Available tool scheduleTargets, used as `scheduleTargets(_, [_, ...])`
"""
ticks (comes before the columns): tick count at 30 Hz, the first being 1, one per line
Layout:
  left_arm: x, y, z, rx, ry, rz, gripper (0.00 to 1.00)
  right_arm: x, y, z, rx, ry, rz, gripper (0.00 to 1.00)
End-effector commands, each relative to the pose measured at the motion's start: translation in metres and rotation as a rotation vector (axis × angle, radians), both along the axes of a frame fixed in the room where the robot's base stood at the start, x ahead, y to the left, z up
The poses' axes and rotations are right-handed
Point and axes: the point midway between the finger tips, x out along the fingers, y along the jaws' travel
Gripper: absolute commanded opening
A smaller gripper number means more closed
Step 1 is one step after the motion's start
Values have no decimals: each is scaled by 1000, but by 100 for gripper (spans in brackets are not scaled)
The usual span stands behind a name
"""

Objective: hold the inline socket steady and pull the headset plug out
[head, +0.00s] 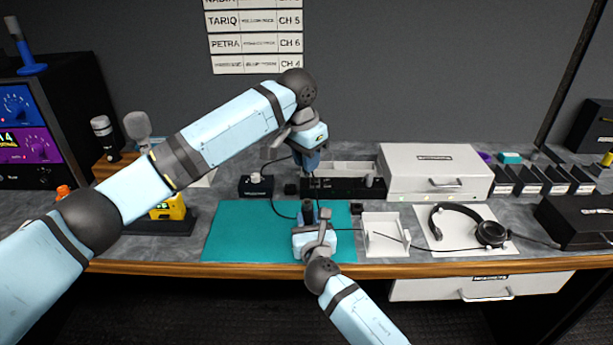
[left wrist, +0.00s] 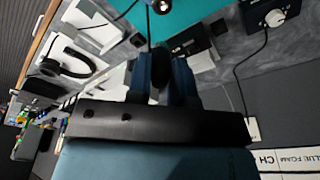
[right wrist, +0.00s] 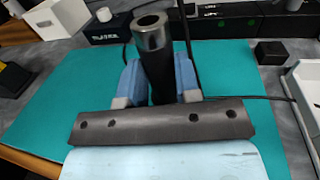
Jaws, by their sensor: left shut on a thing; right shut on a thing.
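The inline socket (head: 307,208) is a dark upright cylinder above the teal mat. My right gripper (head: 310,222) is shut around it. In the right wrist view the socket (right wrist: 152,50) has a metal collar with an open, empty hole on top. My left gripper (head: 311,168) is above the socket, apart from it, pointing down. In the left wrist view it is shut on a dark piece, the headset plug (left wrist: 159,75), mostly hidden by the fingers. The socket's round end (left wrist: 162,7) shows there beyond the fingertips, with a gap. The headset (head: 470,228) lies on a white sheet at right.
The teal mat (head: 235,235) lies along the desk's front edge. A white tray (head: 385,240) stands right of my right gripper. A black panel (head: 345,188) and a white case (head: 435,170) stand behind. Thin cables run near both grippers.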

Motion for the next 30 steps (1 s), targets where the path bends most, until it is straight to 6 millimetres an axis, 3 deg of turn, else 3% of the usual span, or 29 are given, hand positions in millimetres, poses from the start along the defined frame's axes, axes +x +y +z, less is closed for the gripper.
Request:
scheduleTargets(3, [0,0,10,1,1,0,0,0,0,0,0,1,0,6])
scheduleTargets(11, [0,0,12,1,1,0,0,0,0,0,0,0,0,6])
scheduleTargets(12, [0,0,12,1,1,0,0,0,0,0,0,0,0,35])
scheduleTargets(15, [0,0,12,1,1,0,0,0,0,0,0,0,0,58])
scheduleTargets(16, [0,0,12,1,1,0,0,0,0,0,0,0,0,60])
scheduleTargets(25, [0,0,12,1,1,0,0,-2,-1,0,0,0,0,60])
scheduleTargets(30, [0,0,11,1,1,0,0,-23,-4,-1,1,1,1,60])
